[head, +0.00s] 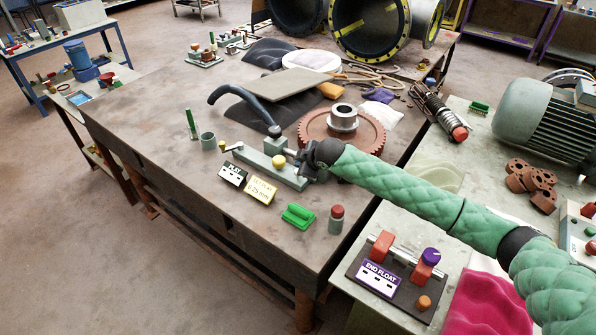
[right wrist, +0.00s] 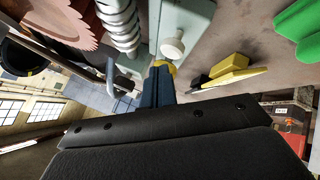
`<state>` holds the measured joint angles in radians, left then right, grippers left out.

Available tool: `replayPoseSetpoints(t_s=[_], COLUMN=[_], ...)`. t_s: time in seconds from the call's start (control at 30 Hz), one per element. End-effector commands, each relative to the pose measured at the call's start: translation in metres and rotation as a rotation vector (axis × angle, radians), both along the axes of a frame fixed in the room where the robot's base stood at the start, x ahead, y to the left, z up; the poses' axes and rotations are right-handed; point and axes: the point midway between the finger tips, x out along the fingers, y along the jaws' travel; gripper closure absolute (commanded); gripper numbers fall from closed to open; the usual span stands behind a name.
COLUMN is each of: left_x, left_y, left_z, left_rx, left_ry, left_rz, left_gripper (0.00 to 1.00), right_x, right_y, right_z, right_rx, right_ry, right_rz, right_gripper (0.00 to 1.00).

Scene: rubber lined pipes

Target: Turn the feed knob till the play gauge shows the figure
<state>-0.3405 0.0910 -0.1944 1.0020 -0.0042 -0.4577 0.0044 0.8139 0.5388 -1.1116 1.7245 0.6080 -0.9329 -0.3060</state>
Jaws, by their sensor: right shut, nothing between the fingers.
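A grey-green fixture (head: 248,157) stands on the brown bench, with a yellow knob (head: 279,161) on it. I cannot tell for sure that this is the feed knob. A small black-and-white plate (head: 233,174), perhaps the play gauge, stands before it; its figure is too small to read. A yellow card (head: 260,189) beside it seems to read "SET FLOAT" and a value in mm. My right gripper (head: 296,157) is shut and empty at the fixture's right end. In the right wrist view its fingers (right wrist: 159,82) point at something yellow (right wrist: 165,64), contact unclear. My left gripper is not in view.
A toothed brown wheel (head: 368,135) stands behind my right gripper. A green block (head: 298,215) and a red-capped bottle (head: 336,219) stand in front. The bench's left front is bare.

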Motion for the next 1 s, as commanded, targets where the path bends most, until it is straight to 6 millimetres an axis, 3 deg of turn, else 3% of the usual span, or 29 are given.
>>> replayPoseSetpoints(t_s=[1.0], left_x=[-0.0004], left_y=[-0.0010], left_z=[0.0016], left_rx=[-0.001], left_ry=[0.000], left_rz=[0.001], left_gripper=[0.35], right_x=[-0.0004], right_y=[0.0000], right_z=[-0.0077], right_rx=[0.000], right_ry=[0.000], right_rz=[0.000], right_gripper=[1.00])
